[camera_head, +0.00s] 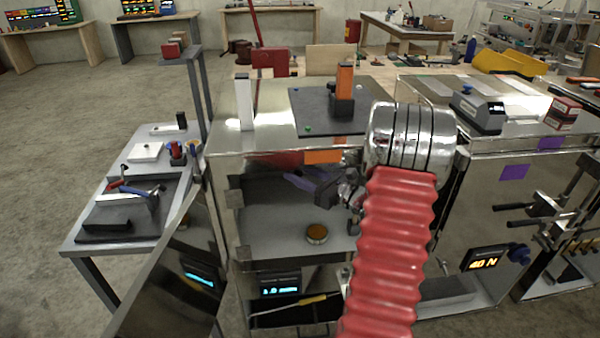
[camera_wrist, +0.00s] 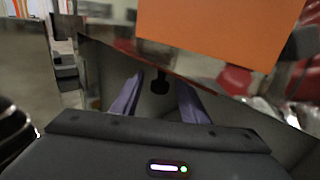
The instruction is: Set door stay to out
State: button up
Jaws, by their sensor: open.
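My gripper (camera_head: 296,180) is open, with its purple fingers reaching into the upper part of the open metal cabinet (camera_head: 225,150). In the wrist view, my gripper (camera_wrist: 158,98) has its two fingers spread, and a small black knob (camera_wrist: 152,80) shows just beyond and between them. The knob hangs below the orange plate's edge; it may be the door stay, but I cannot tell its setting. I cannot tell whether the fingers touch it. The cabinet door (camera_head: 172,275) stands open at the left. The knob cannot be made out in the head view.
An orange label (camera_head: 323,156) is on the cabinet's top front edge and shows large in the wrist view (camera_wrist: 215,30). A round brown-topped tin (camera_head: 317,233) stands on the cabinet shelf. A side table (camera_head: 85,235) with tools is left of the door.

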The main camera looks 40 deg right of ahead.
jog(key=shift+w, duration=0.25)
jog(key=shift+c, duration=0.4)
grip_shut()
jog(key=shift+d, duration=0.2)
jog(key=shift+a, duration=0.3)
